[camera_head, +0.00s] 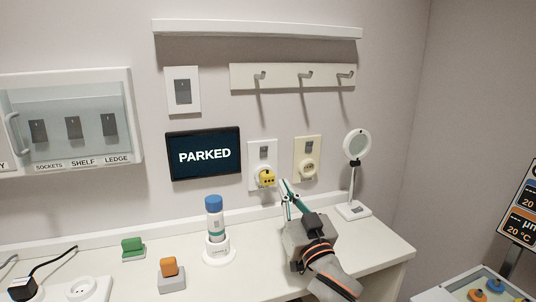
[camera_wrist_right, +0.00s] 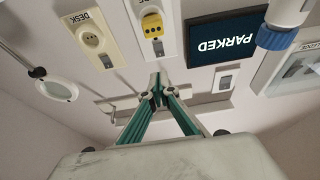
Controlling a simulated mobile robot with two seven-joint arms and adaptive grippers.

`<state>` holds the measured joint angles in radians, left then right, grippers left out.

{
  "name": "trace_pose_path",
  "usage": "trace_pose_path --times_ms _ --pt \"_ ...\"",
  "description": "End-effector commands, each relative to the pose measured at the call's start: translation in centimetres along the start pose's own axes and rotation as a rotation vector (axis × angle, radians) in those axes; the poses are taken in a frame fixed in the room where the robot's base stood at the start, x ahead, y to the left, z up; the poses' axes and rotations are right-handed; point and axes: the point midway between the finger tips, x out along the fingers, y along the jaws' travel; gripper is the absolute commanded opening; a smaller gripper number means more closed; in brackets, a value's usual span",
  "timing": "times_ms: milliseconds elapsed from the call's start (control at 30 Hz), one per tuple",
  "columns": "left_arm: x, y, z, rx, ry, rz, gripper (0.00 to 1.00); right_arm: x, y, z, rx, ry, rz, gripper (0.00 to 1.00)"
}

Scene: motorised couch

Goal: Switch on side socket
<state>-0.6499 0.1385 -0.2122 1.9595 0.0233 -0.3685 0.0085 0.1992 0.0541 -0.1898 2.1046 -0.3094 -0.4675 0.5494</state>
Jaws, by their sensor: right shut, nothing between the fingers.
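Two wall sockets sit right of the dark PARKED screen (camera_head: 204,155). The left one is a white socket (camera_head: 252,180) with a yellow plug (camera_head: 266,178) in it and a small rocker above. The right one is a cream socket (camera_head: 307,170) with a rocker above; in the right wrist view, upside down, this cream socket (camera_wrist_right: 92,40) reads DESK. No label saying "side" is readable. My right gripper (camera_head: 284,187) is shut and empty, its fingertips just below and between the two sockets in the picture. The wrist view shows its fingertips (camera_wrist_right: 155,92) together. My left gripper is out of view.
A glass-covered switch box (camera_head: 72,118) labelled SOCKETS, SHELF, LEDGE hangs left. A single wall switch (camera_head: 183,90) is above the screen. A hook rail (camera_head: 292,76) is above the sockets. A blue-capped bottle (camera_head: 214,218) and a round mirror (camera_head: 356,145) stand on the ledge.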

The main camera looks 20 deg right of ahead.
Motion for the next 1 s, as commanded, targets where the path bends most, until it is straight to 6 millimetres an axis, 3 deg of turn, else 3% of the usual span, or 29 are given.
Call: trace_pose_path --times_ms 233,367,800,1000 --pt "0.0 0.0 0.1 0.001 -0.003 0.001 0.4 0.3 0.0 0.0 0.0 0.0 0.0 0.0" --pt "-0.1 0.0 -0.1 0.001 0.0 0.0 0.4 1.6 0.0 -0.1 -0.001 0.001 0.0 0.0" --pt "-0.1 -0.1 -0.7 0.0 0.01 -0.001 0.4 9.9 0.0 -0.1 -0.002 0.001 -0.001 0.0" --pt "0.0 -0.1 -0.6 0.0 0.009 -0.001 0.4 12.7 0.0 0.0 -0.001 0.0 0.0 0.0"
